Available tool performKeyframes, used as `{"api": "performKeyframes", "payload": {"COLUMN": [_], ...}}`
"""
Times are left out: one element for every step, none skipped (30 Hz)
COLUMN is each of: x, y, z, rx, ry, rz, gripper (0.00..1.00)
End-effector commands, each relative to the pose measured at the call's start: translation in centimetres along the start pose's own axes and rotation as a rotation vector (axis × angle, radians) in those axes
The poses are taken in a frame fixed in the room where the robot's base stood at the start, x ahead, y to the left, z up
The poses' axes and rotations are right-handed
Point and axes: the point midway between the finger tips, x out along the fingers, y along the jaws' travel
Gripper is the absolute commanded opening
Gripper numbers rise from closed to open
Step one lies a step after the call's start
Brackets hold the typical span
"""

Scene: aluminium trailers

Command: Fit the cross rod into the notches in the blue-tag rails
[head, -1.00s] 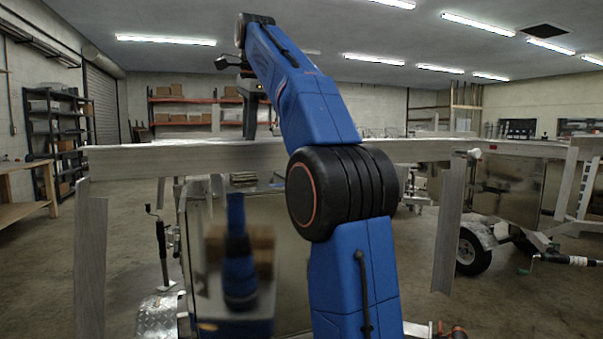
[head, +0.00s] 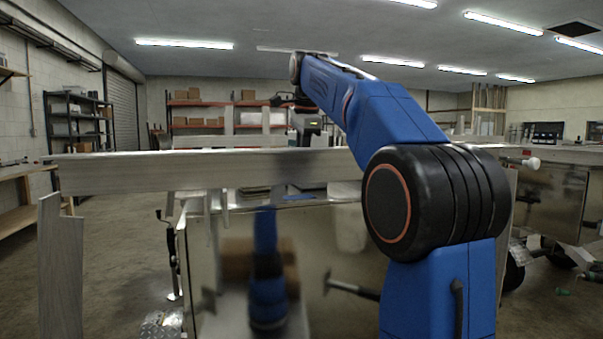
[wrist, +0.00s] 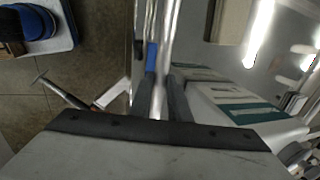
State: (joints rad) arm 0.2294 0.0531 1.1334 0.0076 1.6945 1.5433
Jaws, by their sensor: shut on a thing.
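My gripper (wrist: 161,85) is small and dark in the head view (head: 305,125), hanging behind a long pale horizontal beam (head: 120,172). In the wrist view its two dark fingers stand close together. A thin silvery length (wrist: 172,22) runs up the picture between and beyond them; it seems to be the cross rod, though I cannot clearly part it from the shiny edges behind. A small blue patch (wrist: 152,54) shows beside the left fingertip; I cannot tell if it is a tag. No notch is clearly visible at the gripper.
A shiny trailer box (head: 340,235) stands behind the beam and reflects my arm. A notched upright board (head: 60,270) stands at the left. A hammer-shaped thing (head: 345,286) shows in front of the box. Shelves (head: 225,115) stand far back. Open floor lies at left.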

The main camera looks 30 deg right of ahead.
Motion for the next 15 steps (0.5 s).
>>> {"api": "performKeyframes", "payload": {"x": [0.6, 1.0, 1.4, 1.7, 1.8, 2.0, 2.1, 2.2, 2.2, 2.2, 2.1, 2.1, 2.1, 2.1, 2.2], "y": [0.3, 0.4, 0.5, 0.5, 0.6, 0.6, 0.6, 0.6, 0.6, 0.6, 0.6, 0.6, 0.6, 0.6, 0.6], "z": [0.0, 0.0, 0.0, 0.0, 0.0, 0.0, 0.0, 0.0, 0.0, 0.0, 0.0, 0.0, 0.0, 0.0, 0.0], "rx": [0.000, 0.000, 0.000, 0.000, 0.000, 0.000, 0.000, 0.000, 0.000, 0.000, 0.000, 0.000, 0.000, 0.000, 0.000], "ry": [0.000, 0.000, 0.000, 0.000, 0.000, 0.000, 0.000, 0.000, 0.000, 0.000, 0.000, 0.000, 0.000, 0.000, 0.000], "rz": [0.001, 0.001, 0.000, 0.000, 0.000, 0.000, 0.000, 0.000, -0.001, -0.001, -0.001, -0.001, -0.001, -0.001, -0.001], "gripper": [0.00, 0.00, 0.00, 0.00, 0.00, 0.00, 0.00, 0.00, 0.00, 0.00, 0.00, 0.00, 0.00, 0.00, 0.00]}}
